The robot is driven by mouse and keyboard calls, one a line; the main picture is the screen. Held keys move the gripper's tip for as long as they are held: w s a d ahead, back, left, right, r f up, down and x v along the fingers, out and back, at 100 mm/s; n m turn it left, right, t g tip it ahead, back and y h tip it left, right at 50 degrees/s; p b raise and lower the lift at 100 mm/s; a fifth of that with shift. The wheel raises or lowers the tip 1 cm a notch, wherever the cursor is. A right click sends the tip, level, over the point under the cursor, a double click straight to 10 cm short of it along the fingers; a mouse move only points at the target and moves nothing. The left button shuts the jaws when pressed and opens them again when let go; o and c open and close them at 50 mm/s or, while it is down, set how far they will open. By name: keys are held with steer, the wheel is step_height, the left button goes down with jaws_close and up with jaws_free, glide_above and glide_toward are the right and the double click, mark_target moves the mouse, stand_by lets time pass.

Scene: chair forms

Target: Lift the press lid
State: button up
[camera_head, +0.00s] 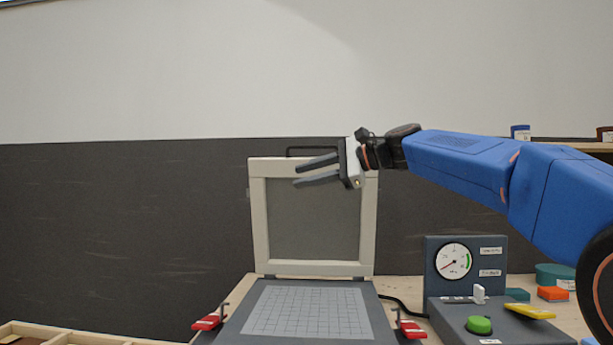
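The press lid (259,220) is a pale frame around a grey panel. It stands upright at the back edge of the dark press bed (260,297), which carries a light gridded sheet. A dark handle (297,150) sits on the lid's top edge. My gripper (297,176) is in front of the upper part of the lid, its two dark fingers pointing left and apart, with nothing visible between them. The gripper's body hides part of the lid's upper right and the right end of the handle. I cannot tell whether the gripper touches the lid.
Red clamps (207,322) and (411,329) flank the press bed. A control box (434,268) with a gauge, a white lever, a green button and a yellow lever stands at the right. Orange and teal items lie beyond it. A wooden tray (50,334) is at lower left.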

steer(key=v, duration=1.7)
steer(key=shift+d, duration=0.2)
